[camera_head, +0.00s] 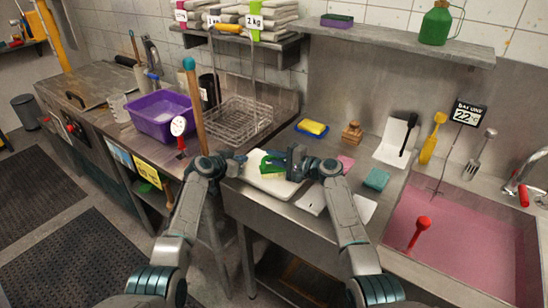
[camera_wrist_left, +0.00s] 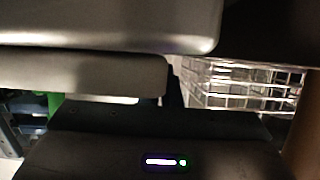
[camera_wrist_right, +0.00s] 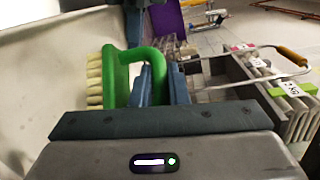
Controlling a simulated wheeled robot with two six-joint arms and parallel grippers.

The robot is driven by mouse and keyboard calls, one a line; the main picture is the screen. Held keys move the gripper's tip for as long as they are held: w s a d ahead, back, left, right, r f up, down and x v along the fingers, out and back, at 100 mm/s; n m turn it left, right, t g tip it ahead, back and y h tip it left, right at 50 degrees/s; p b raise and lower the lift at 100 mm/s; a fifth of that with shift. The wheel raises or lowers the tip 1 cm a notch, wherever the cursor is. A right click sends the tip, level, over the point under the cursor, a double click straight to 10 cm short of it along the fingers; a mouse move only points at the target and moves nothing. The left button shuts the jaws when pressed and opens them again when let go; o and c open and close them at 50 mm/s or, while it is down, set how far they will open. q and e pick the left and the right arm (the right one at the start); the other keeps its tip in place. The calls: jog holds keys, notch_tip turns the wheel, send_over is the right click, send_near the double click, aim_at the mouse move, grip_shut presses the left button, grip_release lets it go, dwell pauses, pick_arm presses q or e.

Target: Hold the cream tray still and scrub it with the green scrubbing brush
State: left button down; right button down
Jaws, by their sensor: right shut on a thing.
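The cream tray (camera_head: 277,187) lies flat on the steel counter by its left edge. My right gripper (camera_head: 283,160) is shut on the green scrubbing brush (camera_head: 268,166), over the tray. In the right wrist view the green handle (camera_wrist_right: 147,57) is between the fingers, and pale bristles (camera_wrist_right: 95,80) face the cream tray (camera_wrist_right: 35,75); I cannot tell whether they touch it. My left gripper (camera_head: 240,160) is at the tray's left end. The left wrist view is dark and filled by close grey surfaces, so its fingers and any hold on the tray are unclear.
A wire basket (camera_head: 240,121) stands behind the tray. A yellow-and-blue sponge (camera_head: 312,127), a wooden block brush (camera_head: 352,133) and a teal sponge (camera_head: 376,179) sit on the counter to the right. The pink sink (camera_head: 462,235) is further right, a purple tub (camera_head: 160,118) left.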

jog(key=x, duration=0.3)
jog(key=shift+w+a, duration=0.1)
pick_arm(q)
jog(key=shift+w+f, duration=0.1)
pick_arm(e)
notch_tip(320, 180, up, 2)
jog(key=shift+r, duration=3.15)
pick_arm(q)
jog(key=c, duration=1.6)
grip_release()
jog(key=shift+o, duration=0.2)
jog(key=shift+a, duration=0.1)
jog(key=v, duration=1.2)
